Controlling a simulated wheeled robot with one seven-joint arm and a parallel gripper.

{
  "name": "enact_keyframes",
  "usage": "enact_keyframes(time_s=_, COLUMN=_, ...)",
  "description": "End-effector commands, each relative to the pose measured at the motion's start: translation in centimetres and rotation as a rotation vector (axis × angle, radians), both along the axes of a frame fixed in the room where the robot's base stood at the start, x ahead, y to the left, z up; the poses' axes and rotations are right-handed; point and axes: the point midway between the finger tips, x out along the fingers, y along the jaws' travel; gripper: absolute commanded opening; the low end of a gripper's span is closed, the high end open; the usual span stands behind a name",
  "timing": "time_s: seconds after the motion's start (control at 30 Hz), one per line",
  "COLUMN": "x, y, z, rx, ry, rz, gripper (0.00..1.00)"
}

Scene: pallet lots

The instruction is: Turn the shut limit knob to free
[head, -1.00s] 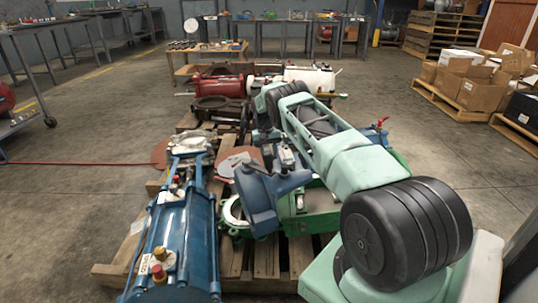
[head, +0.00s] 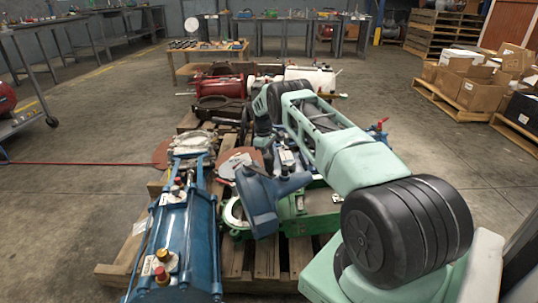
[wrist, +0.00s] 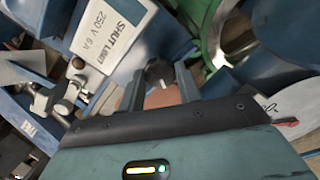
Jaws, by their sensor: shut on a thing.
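The white-faced box (wrist: 115,35) marked "SHUT LIMIT 250 V 6 A" fills the upper left of the wrist view, tilted in the picture. A small dark knob (wrist: 158,71) shows just right of the box's lower edge. My gripper (wrist: 158,80) has one finger on either side of this knob and is shut on it. The fingers hide part of the knob, and no position marks around it can be read. In the head view my arm crosses the green and blue valve machinery (head: 268,200), and my fingertips cannot be made out.
A blue cylinder actuator (head: 180,240) lies on the wooden pallet (head: 236,262) at left. Red machinery (head: 220,84) and a low table (head: 178,72) stand farther back. Cartons (head: 480,92) sit on a pallet at right. The concrete floor at left is mostly clear.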

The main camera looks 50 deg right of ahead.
Motion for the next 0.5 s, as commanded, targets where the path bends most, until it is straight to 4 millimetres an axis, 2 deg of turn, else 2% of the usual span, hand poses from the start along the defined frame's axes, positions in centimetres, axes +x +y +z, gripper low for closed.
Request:
enact_keyframes(time_s=0.2, x=-0.05, y=0.01, z=0.11, rx=0.011, ry=0.011, rz=0.181, gripper=0.11)
enact_keyframes(time_s=0.5, x=-0.06, y=0.03, z=0.07, rx=0.018, ry=0.023, rz=0.357, gripper=0.11)
